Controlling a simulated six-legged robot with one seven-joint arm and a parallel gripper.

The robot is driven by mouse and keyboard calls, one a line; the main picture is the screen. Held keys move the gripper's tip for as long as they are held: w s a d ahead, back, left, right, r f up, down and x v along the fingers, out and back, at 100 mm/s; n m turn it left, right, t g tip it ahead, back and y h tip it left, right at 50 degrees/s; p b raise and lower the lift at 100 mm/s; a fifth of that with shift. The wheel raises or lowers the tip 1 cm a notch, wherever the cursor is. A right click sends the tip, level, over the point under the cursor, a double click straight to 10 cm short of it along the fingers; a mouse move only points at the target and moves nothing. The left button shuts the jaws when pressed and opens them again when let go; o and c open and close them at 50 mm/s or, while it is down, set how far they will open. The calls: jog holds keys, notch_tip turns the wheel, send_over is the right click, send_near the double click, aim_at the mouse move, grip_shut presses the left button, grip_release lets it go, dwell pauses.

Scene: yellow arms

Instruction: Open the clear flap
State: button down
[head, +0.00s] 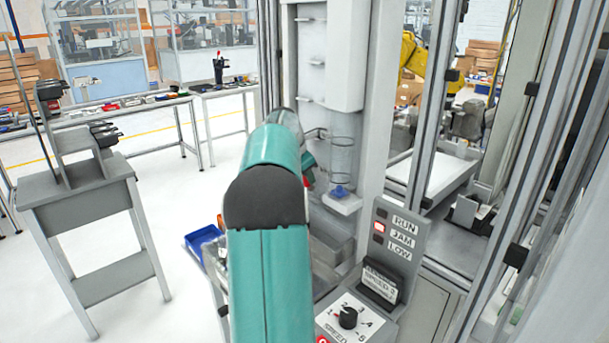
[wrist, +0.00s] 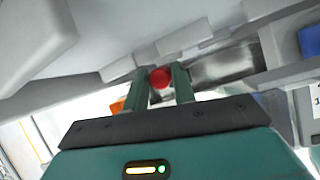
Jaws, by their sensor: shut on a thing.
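My gripper (wrist: 160,85) shows in the wrist view, its two teal fingers closed on a small round red knob (wrist: 161,78). Pale grey machine surfaces lie just beyond the knob. I cannot clearly make out the clear flap or how far it stands open.
A panel with RUN, JAM and LOW labels (head: 399,240) and a black speed dial (head: 348,317) sit right of my arm. A blue bin (head: 203,238) is left of it. A grey stand (head: 85,190) is farther left, with open floor between.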

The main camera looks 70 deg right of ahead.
jog(key=shift+w+d, duration=0.1)
jog(key=c, duration=1.2)
grip_release()
jog(key=shift+f, duration=0.1)
jog(key=v, duration=1.4)
